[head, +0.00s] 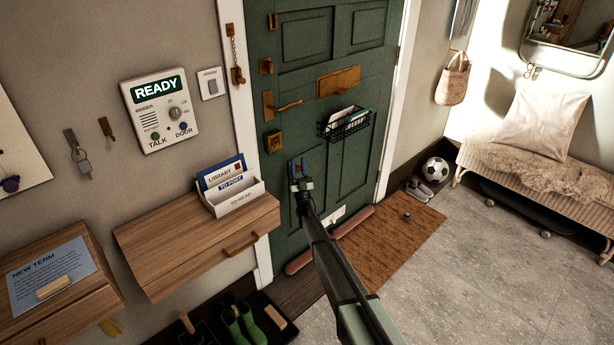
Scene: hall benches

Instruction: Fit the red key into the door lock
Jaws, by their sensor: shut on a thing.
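The green door (322,55) is closed, with several brass fittings down its left side. A square brass lock (274,141) sits below the lever handle (284,104). My gripper (298,167) is in front of the door, below and a little right of that lock in the picture. It is shut on the red key, which is tiny here and mostly hidden by the fingers. The gripper appears apart from the lock; its distance from the door is hard to tell.
A black wire basket (344,124) with papers hangs on the door, right of my gripper. A wooden wall shelf (196,238) with a letter holder (237,198) stands to the left. A doormat (392,240), football (435,169) and draught stopper (352,222) lie low. The grey floor at right is clear.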

